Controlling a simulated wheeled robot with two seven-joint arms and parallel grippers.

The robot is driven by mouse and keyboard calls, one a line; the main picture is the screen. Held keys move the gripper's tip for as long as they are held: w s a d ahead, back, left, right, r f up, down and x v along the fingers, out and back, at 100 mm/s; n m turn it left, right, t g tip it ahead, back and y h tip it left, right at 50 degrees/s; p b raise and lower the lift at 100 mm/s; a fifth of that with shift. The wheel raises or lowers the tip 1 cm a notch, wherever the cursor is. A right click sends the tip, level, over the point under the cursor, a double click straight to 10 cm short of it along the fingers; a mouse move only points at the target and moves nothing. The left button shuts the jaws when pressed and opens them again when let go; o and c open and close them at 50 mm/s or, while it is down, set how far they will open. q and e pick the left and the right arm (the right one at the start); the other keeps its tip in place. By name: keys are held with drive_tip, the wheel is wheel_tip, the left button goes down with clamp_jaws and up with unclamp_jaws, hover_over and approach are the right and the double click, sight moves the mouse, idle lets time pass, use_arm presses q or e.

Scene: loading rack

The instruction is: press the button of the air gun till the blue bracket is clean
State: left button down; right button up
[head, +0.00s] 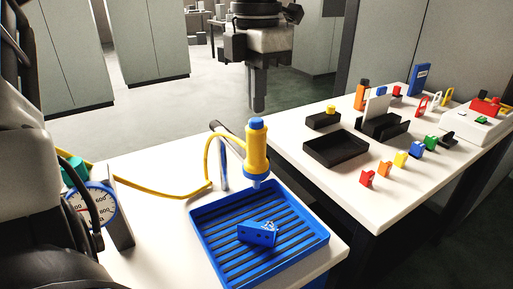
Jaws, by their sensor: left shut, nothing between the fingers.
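The air gun (257,151) is a yellow upright body on a metal post, with a blue button (256,124) on top and its nozzle pointing down. The blue bracket (256,235) lies below it on the slatted blue tray (203,243). Pale specks show on the bracket's upper right part. My left gripper (258,107) points straight down in the head view, appearing above the air gun's button and apart from it. Its fingers are together and empty. My right gripper is not in view.
A second white table (335,195) at right holds a black tray (349,149), small colored parts and a white box with a red button (486,107). Grey cabinets stand behind.

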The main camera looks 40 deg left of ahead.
use_arm(q)
drive_tip(key=shift+f+b, duration=0.65)
drive_tip(key=shift+f, duration=0.2)
idle(1.9)
idle(0.8)
wheel_tip(320, 180, up, 5)
drive_tip(key=p, duration=0.3)
drive_tip(key=shift+f+p, duration=0.2)
drive_tip(key=shift+p, duration=0.2)
drive_tip(key=shift+r, duration=0.75)
